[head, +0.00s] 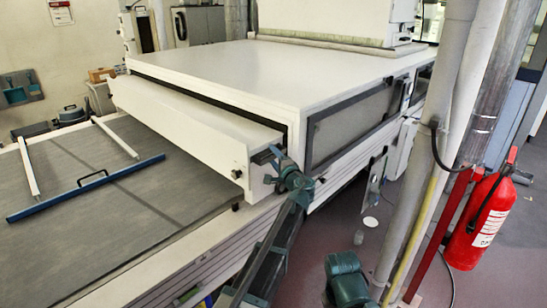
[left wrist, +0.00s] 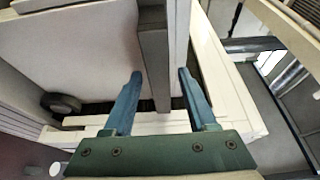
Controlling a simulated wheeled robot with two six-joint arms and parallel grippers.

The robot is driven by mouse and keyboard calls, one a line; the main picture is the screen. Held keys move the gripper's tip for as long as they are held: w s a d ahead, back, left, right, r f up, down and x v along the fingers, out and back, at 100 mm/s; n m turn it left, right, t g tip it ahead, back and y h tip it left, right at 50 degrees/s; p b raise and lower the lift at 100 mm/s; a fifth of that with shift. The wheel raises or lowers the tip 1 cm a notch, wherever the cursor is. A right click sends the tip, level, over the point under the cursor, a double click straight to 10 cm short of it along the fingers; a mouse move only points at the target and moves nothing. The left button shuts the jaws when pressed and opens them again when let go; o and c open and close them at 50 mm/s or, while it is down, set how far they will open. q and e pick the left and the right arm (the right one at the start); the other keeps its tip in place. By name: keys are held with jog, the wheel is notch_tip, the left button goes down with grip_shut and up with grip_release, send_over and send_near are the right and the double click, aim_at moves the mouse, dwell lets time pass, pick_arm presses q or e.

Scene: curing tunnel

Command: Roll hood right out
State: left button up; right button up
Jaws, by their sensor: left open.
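The white hood (head: 200,130) juts out of the front of the large white tunnel housing (head: 270,75), over the grey bed. My left gripper (head: 268,157) is at the hood's near right end, by its corner. In the left wrist view, my left gripper (left wrist: 160,74) is open, with one blue-green finger on each side of a dark grey upright bar (left wrist: 155,60). Gaps show between the bar and both fingers. I cannot tell which part the bar belongs to.
A blue-edged frame with a black handle (head: 92,178) lies on the grey bed (head: 150,215). A grey post (head: 425,150) and a red fire extinguisher (head: 485,215) stand to the right. Floor shows between the housing and the post.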

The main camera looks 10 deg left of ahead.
pick_arm(q)
grip_shut()
jog(key=shift+s, duration=0.1)
dwell(1.2)
